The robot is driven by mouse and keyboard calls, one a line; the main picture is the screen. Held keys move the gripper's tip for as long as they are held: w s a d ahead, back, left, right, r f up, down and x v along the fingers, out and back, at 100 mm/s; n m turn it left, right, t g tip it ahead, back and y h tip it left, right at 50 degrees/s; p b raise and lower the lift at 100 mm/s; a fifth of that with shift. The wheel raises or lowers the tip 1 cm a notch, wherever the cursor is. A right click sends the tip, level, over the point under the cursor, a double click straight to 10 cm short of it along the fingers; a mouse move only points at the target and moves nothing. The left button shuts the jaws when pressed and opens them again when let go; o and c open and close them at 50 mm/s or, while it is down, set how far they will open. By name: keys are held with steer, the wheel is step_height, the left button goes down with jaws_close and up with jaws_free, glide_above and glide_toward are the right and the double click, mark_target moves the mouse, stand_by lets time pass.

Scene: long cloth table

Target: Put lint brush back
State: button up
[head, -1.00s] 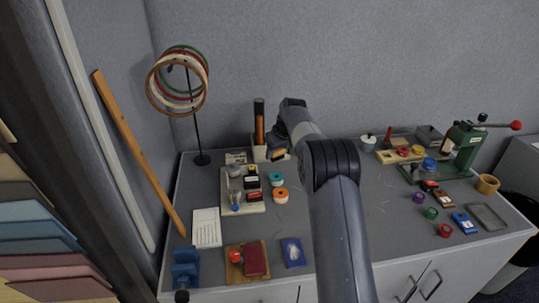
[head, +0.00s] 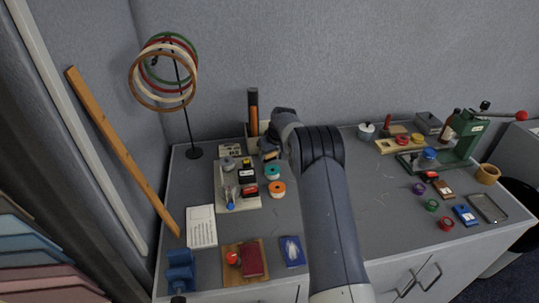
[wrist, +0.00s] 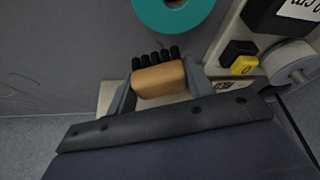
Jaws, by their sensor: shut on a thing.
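The lint brush, a tan block with a row of black tufts along one side, shows in the wrist view (wrist: 160,80) between my fingers. My gripper (wrist: 160,84) is shut on it. In the head view my gripper (head: 269,152) is at the back left of the table, beside a cream holder (head: 252,143) with a tall black and orange-brown piece standing in it. A pale base shows under the brush in the wrist view. I cannot tell whether the brush touches it. My arm and wrist hide part of this spot.
A teal spool (head: 272,173) and an orange spool (head: 277,189) stand close in front. A cream tray (head: 239,203) with small stamps and bottles is to the left. A hoop stand (head: 194,152) is farther left. The table's middle is clear; a green press (head: 462,137) stands at right.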

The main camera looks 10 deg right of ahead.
steer(key=shift+f, duration=0.5)
steer(key=o, duration=1)
steer(key=shift+f, duration=0.1)
steer(key=shift+c, duration=0.2)
steer(key=shift+r, duration=0.25)
steer(key=b+v, duration=0.1)
steer(key=v, duration=1)
steer(key=shift+s+r, duration=0.25)
steer(key=shift+r, duration=0.1)
